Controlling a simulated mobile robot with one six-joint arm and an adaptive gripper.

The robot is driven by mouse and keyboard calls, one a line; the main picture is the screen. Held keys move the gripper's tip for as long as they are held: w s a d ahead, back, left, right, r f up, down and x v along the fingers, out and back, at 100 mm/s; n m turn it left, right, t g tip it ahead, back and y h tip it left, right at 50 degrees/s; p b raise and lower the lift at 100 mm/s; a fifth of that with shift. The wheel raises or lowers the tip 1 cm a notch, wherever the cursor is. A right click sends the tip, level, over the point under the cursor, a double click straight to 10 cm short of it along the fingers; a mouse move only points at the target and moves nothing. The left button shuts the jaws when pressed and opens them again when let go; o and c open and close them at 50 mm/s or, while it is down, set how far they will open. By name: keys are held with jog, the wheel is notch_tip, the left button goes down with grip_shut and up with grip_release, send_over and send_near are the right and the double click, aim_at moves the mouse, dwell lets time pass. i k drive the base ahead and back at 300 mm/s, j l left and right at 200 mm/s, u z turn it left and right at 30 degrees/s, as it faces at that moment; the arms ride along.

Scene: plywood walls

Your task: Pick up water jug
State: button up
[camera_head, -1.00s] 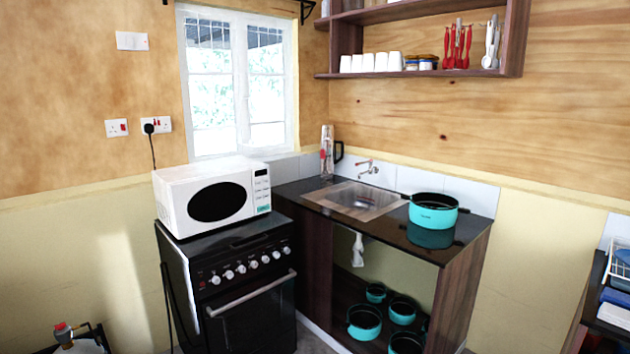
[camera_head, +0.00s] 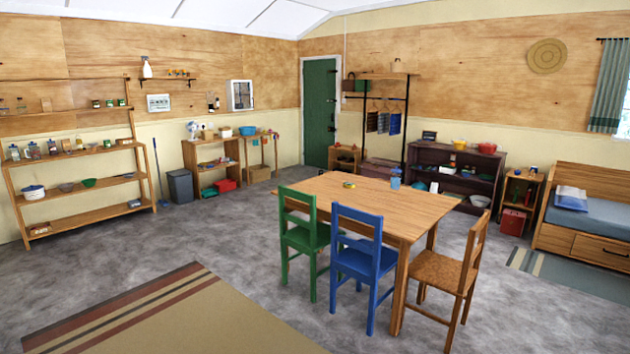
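I cannot make out a water jug for certain in the current head view. A small blue container (camera_head: 395,179) stands on the wooden table (camera_head: 345,198), too small to tell what it is. A small yellow item (camera_head: 348,185) lies near the middle of the same table. My gripper is not in view.
A green chair (camera_head: 303,236), a blue chair (camera_head: 358,256) and a brown chair (camera_head: 446,272) stand around the table. A striped rug (camera_head: 175,318) lies front left. Shelves (camera_head: 82,152) line the left wall, a bed (camera_head: 590,222) stands right. Grey floor is clear at left.

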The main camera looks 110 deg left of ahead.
aim_at(395, 178)
jog(key=u, duration=3)
jog(key=i+l+z, duration=0.25)
jog(key=i, duration=0.2)
jog(key=i+l+z, duration=0.25)
jog(key=i, duration=0.15)
jog(key=i+z, duration=0.3)
jog(key=i, duration=0.15)
jog(key=i+z, duration=0.1)
jog(key=i, duration=3.85)
jog(key=i+u, duration=0.15)
jog(key=i, duration=0.5)
jog(key=i+u, duration=0.15)
jog(key=i, duration=0.5)
jog(key=i+l+u, duration=0.15)
jog(key=i, duration=0.55)
jog(key=i+j+u, duration=0.25)
jog(key=i+u, duration=0.15)
jog(key=i, duration=0.15)
jog(key=i+u, duration=0.35)
jog(key=i, duration=0.2)
jog(key=i+u, duration=0.4)
jog(key=i, duration=0.2)
jog(key=i+l+u, duration=0.4)
jog(key=i, duration=0.15)
jog(key=i+j+u, duration=0.15)
jog(key=i+u, duration=0.75)
jog(key=i+l+u, duration=0.15)
jog(key=i+u, duration=0.3)
jog(key=i+l+u, duration=0.3)
jog(key=i+u, duration=0.15)
